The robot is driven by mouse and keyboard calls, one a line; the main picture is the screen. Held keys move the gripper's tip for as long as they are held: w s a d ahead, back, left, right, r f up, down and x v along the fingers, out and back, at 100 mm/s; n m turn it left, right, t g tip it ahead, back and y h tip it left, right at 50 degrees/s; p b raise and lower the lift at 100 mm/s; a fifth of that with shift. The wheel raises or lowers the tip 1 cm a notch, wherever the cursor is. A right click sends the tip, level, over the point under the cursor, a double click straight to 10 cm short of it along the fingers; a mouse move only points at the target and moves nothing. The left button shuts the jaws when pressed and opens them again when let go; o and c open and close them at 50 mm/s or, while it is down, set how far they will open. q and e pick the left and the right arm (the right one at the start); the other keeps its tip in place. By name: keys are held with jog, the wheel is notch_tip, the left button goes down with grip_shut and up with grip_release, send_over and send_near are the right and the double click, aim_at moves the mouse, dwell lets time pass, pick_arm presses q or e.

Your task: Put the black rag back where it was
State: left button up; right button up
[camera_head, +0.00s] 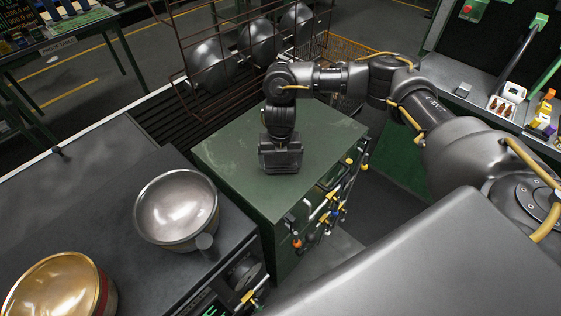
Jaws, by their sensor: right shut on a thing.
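My right gripper (281,165) points down over the top of the green cabinet (325,128). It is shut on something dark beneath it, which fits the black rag. The gripper body hides nearly all of the held thing, so I cannot make out the rag's outline or whether it touches the cabinet top. No other black rag shows on the visible surfaces. My left gripper is not in view.
A silver pot (177,207) and a gold pot (60,288) stand on the dark worktop at left. Several pots hang on the wire rack (178,45) behind the cabinet. Tools (330,205) hang on the cabinet's right side. The cabinet top is otherwise clear.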

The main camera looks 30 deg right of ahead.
jog(key=shift+f, duration=0.6)
jog(key=shift+f, duration=0.15)
jog(key=o, duration=0.9)
jog(key=shift+c, duration=0.2)
jog(key=shift+r, duration=0.35)
notch_tip(320, 180, up, 12)
jog(key=shift+f+b, duration=0.15)
jog(key=shift+b, duration=0.3)
